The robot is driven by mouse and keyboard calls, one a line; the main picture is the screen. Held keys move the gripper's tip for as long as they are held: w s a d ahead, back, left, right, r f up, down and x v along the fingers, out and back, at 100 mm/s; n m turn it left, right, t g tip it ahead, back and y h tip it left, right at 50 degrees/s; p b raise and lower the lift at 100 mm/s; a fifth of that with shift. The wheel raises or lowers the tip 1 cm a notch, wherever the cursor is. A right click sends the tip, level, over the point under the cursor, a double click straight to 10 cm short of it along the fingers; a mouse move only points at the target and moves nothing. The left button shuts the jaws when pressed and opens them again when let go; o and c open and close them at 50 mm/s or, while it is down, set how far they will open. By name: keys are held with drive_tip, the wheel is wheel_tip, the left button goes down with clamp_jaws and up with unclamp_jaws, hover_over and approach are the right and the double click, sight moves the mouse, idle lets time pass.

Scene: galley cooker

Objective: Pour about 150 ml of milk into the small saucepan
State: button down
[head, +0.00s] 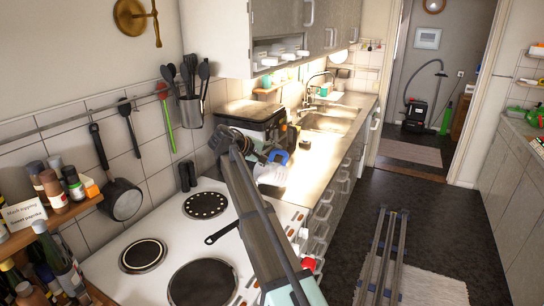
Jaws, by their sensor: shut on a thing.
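My gripper (262,152) is at the far end of my arm, above the worktop just past the cooker. It is shut on a white and blue thing (270,175), which looks like the milk container; its shape and tilt are hard to make out. A black handle (221,233) lies over the white cooker top (180,238), left of my arm. It looks like a saucepan's handle, and the pan body is hidden behind my arm. No milk shows.
The cooker has several dark hotplates (203,286). A dark pan (121,199) and utensils hang from the wall rail. Bottles (62,258) crowd the lower left. A dark box-shaped appliance (249,119) stands behind my gripper, with the sink (331,121) beyond.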

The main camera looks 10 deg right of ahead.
drive_tip(key=shift+s+a+f+h+b, duration=0.25)
drive_tip(key=shift+a+h+b, duration=0.25)
drive_tip(key=shift+h+b, duration=0.15)
idle(1.9)
idle(0.5)
